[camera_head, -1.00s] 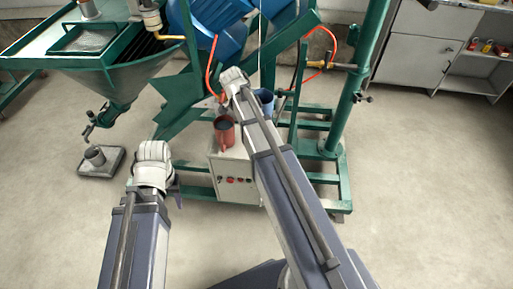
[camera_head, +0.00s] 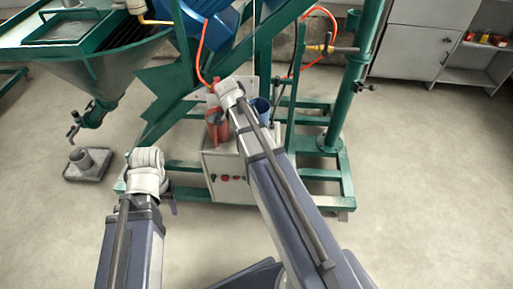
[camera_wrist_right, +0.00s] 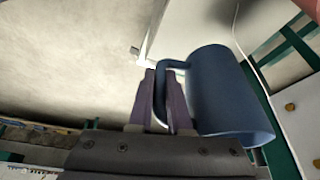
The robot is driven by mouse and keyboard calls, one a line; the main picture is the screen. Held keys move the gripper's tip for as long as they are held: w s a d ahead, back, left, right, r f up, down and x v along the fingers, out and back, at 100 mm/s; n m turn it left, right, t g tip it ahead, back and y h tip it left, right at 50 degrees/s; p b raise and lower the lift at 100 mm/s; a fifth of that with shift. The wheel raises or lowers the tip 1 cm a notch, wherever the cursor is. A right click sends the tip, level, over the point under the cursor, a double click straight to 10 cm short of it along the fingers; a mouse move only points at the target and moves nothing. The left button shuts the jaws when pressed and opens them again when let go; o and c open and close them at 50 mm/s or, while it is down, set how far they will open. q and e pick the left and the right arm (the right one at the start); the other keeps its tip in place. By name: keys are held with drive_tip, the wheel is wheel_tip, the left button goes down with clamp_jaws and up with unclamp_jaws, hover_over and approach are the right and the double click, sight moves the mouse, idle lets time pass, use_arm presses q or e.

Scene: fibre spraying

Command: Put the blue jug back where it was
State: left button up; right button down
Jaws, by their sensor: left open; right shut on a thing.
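The blue jug (camera_head: 262,108) shows partly behind my right arm in the head view, above the back right of the white control box (camera_head: 228,165). In the right wrist view the jug (camera_wrist_right: 225,95) fills the right of centre, with its handle between the purple fingers of my right gripper (camera_wrist_right: 165,85), which is shut on it. I cannot tell whether the jug touches the box top. My left gripper (camera_head: 173,203) is open, in front and left of the box; its fingers are mostly hidden by its own wrist.
Green frame bars (camera_head: 340,120) and an orange hose (camera_head: 203,50) surround the box. A grey base with a cup (camera_head: 86,162) is on the floor at left. The floor at right is clear.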

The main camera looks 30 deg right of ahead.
drive_tip(key=shift+f+b, duration=2.1)
drive_tip(key=shift+f, duration=0.45)
drive_tip(key=shift+r, duration=0.15)
drive_tip(key=c, duration=1.3)
unclamp_jaws()
drive_tip(key=shift+f, duration=0.25)
drive_tip(key=o, duration=0.5)
drive_tip(key=shift+r, duration=0.1)
drive_tip(key=shift+c, duration=0.2)
